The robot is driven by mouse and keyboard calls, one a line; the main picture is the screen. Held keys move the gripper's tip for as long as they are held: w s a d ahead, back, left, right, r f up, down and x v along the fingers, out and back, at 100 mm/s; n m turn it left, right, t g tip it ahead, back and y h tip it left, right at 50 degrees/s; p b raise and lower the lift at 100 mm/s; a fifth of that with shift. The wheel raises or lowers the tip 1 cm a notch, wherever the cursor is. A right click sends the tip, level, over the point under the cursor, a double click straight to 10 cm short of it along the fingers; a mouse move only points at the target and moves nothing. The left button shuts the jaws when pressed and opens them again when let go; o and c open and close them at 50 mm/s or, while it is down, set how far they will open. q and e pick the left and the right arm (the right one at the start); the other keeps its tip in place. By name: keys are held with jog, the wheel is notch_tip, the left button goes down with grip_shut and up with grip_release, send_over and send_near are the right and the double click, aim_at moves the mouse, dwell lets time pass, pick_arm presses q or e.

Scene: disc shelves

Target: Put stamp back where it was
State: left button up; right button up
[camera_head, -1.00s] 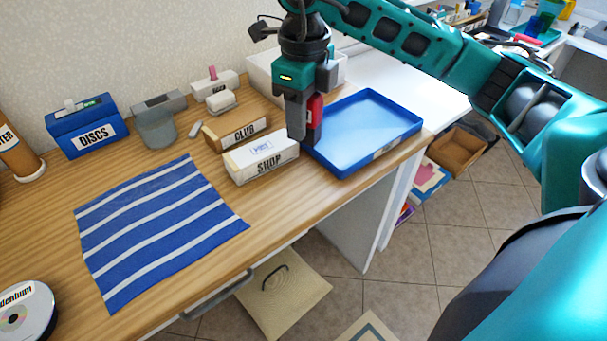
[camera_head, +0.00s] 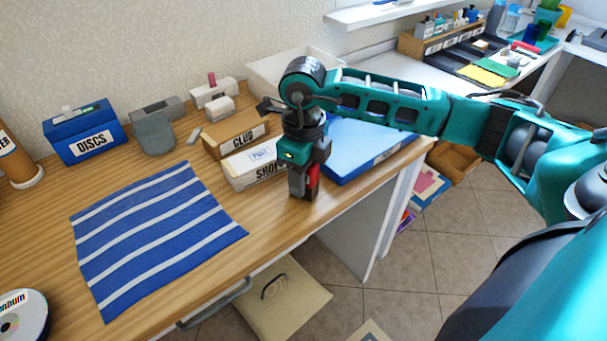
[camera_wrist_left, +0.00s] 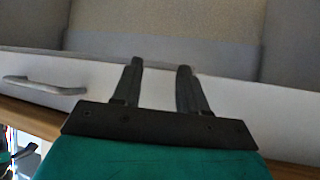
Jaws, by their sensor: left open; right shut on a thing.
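My right gripper (camera_head: 303,192) is shut and points down over the desk's front edge area, just in front of the white SHOP box (camera_head: 240,172). A red thing (camera_head: 314,178), which may be the stamp, shows at its fingers; most of it is hidden, and I cannot tell whether it touches the desk. The blue tray (camera_head: 352,152) is right behind my right arm, which partly covers it. My left gripper (camera_wrist_left: 158,82) is open and empty in the left wrist view, its fingers before a white drawer front (camera_wrist_left: 230,110).
The CLUB box (camera_head: 236,138), a grey holder (camera_head: 154,132), a white box with a pink-topped item (camera_head: 213,90) and the blue DISCS box (camera_head: 84,132) stand behind. A striped blue cloth (camera_head: 155,230) lies left. Bare wood (camera_head: 262,220) shows between cloth and gripper.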

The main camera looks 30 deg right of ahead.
pick_arm(q)
jog(key=shift+f, duration=0.1)
pick_arm(e)
jog(key=shift+f, duration=0.2)
jog(key=o, duration=0.8)
jog(key=shift+r, duration=0.1)
jog(key=shift+o, duration=0.2)
jog(key=shift+r, duration=0.5)
pick_arm(q)
jog(key=shift+s+a+p, duration=0.25)
jog(key=shift+a+p, duration=0.05)
jog(key=shift+p, duration=0.15)
pick_arm(e)
notch_tip(320, 180, up, 11)
jog(key=shift+r, duration=0.15)
